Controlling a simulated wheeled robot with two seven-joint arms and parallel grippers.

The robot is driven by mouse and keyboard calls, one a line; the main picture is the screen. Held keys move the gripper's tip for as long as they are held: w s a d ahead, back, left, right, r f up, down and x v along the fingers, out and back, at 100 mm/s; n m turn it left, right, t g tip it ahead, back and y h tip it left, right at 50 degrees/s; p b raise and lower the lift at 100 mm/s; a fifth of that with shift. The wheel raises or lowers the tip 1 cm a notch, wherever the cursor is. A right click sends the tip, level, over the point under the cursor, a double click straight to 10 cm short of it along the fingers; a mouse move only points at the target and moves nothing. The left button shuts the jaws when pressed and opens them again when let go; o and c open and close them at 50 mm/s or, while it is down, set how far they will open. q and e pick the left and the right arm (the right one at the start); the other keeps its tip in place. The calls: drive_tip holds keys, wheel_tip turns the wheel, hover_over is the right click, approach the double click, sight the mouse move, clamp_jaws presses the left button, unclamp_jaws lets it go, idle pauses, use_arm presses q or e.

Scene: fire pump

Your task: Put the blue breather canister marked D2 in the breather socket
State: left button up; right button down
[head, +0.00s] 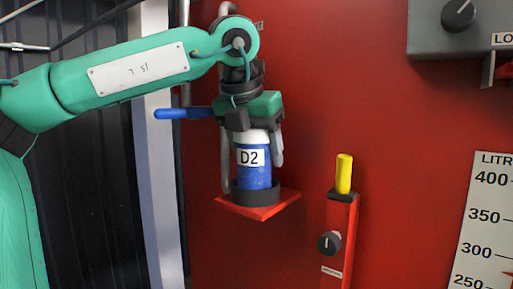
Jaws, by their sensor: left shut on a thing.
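The blue breather canister (254,172) has a white top and a white label marked D2. It stands upright with its lower end inside a dark ring-shaped socket (240,194) on a red bracket (262,210). My left gripper (253,150) comes down from above and is shut on the canister's upper part, with a finger at each side. Whether the canister rests on the socket's floor is hidden by the ring. My right gripper is not in view.
A blue lever handle (184,113) sticks out left of my gripper. A yellow-tipped handle (344,174) stands on a red post with a black knob (329,243). A grey box (462,28) is upper right, above a litre scale (488,225). The red wall lies behind.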

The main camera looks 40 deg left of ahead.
use_arm(q)
drive_tip(key=o, duration=1.2)
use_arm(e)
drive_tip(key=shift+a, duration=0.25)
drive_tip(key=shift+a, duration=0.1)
use_arm(q)
drive_tip(key=shift+r, duration=0.1)
drive_tip(key=b+v, duration=0.4)
drive_tip(key=v, duration=0.6)
drive_tip(key=shift+s+d+r, duration=0.1)
drive_tip(key=shift+s+r, duration=0.1)
drive_tip(key=shift+r, duration=0.05)
drive_tip(key=shift+s+r, duration=0.25)
drive_tip(key=shift+r, duration=0.35)
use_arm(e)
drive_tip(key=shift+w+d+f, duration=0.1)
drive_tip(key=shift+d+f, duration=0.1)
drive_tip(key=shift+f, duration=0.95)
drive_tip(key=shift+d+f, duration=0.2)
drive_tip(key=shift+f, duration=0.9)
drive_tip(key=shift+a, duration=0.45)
